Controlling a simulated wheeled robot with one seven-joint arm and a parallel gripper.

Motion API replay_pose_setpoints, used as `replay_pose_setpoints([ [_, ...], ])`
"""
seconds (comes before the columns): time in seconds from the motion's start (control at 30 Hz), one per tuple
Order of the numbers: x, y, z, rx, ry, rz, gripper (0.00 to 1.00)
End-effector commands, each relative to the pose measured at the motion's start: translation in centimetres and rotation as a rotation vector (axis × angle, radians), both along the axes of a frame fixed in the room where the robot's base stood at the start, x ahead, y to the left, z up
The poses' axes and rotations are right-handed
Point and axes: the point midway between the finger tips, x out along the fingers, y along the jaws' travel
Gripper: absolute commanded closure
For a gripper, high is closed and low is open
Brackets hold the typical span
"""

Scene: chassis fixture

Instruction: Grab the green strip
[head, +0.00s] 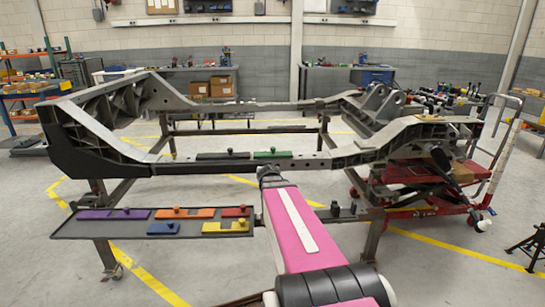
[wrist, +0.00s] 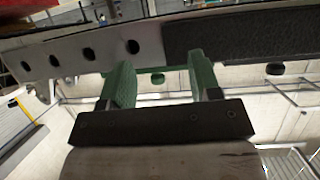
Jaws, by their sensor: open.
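The green strip (head: 272,155) lies on the near rail of the chassis frame, with a small knob on top. It is just right of a dark strip (head: 222,156) with its own knob. My gripper (head: 268,170) is at the end of my pink arm, close in front of the rail below the green strip. In the wrist view my gripper (wrist: 162,82) has its two green fingers spread apart, pointing at the rail. A green bar and a dark knob show between them; I cannot tell whether the fingers touch anything.
The chassis rail (head: 345,160) runs across just ahead of my gripper. A red lift cart (head: 420,195) stands at right.

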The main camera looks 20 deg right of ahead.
Motion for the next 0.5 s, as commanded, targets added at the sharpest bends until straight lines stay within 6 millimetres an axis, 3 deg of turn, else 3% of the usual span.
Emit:
replay_pose_setpoints([
  [0.03, 0.9, -1.3, 1.0, -0.016, -0.069, 0.023, 0.43],
  [0.2, 2.2, -3.6, 3.8, -0.055, -0.259, 0.135, 0.43],
  [0.5, 2.7, -4.6, 5.8, -0.073, -0.388, 0.263, 0.43],
])
